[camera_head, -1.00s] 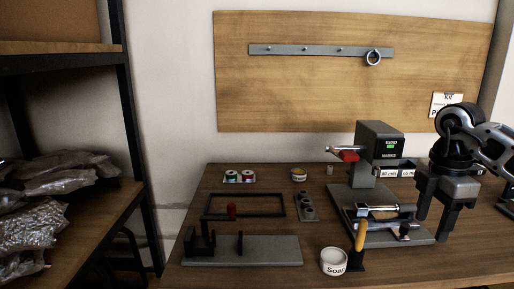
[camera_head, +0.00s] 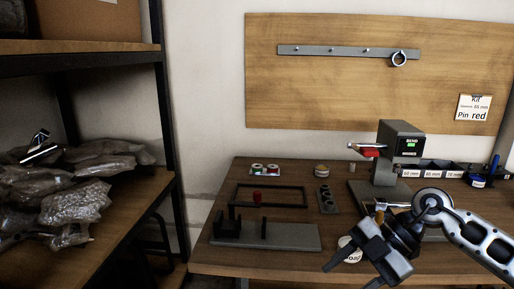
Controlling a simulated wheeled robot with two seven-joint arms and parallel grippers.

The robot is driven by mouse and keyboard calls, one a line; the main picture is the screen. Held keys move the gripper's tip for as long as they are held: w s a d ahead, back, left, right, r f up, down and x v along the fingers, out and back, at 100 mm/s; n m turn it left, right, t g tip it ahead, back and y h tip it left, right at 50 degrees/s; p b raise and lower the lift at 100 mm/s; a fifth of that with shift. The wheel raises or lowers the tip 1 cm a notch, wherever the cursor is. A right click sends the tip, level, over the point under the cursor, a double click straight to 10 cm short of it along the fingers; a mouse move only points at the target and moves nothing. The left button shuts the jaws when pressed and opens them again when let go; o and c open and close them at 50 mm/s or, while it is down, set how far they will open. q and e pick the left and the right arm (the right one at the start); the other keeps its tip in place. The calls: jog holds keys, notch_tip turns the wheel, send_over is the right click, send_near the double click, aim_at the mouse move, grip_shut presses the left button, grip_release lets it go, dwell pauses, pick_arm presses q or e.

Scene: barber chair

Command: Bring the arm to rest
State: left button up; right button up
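My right arm comes in from the right, and its gripper (camera_head: 352,276) hangs over the front right of the workbench (camera_head: 215,262). The gripper partly covers a white labelled tub (camera_head: 346,243) and the base of the grey bending machine (camera_head: 400,130). The machine has a green-lit display and a red-tipped lever. Whether the fingers touch the tub cannot be told. My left gripper is not in view.
A grey fixture plate (camera_head: 290,236), a dark frame (camera_head: 290,204) and a holed block (camera_head: 327,200) lie on the bench. Labelled bins (camera_head: 432,168) stand behind. A shelf (camera_head: 110,212) with clear bags stands at left. A ring (camera_head: 399,59) hangs on the wall rail.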

jog(key=s+a+r+m+t+y, duration=0.2)
jog(key=a+m+t+y, duration=0.1)
jog(key=a+t+y, duration=0.25)
jog(key=s+a+r+m+t+y, duration=0.1)
jog(key=s+a+m+t+y, duration=0.15)
jog(key=a+t+y, duration=0.35)
jog(key=w+d+f+m+t+h, duration=0.1)
jog(key=d+f+m+t+h, duration=0.2)
jog(key=f+m+t+h, duration=0.5)
jog(key=s+d+f+m+g+h, duration=0.2)
jog(key=s+f+m+g+h, duration=0.2)
jog(key=s+f, duration=0.1)
jog(key=s+d+f+m+g+h, duration=0.3)
jog(key=s+f+m+g+h, duration=0.1)
jog(key=f, duration=0.4)
jog(key=s+m+h, duration=0.1)
jog(key=s, duration=0.1)
jog(key=shift+s+d+f+p, duration=0.25)
jog(key=shift+s+d+p, duration=0.05)
jog(key=shift+p, duration=0.05)
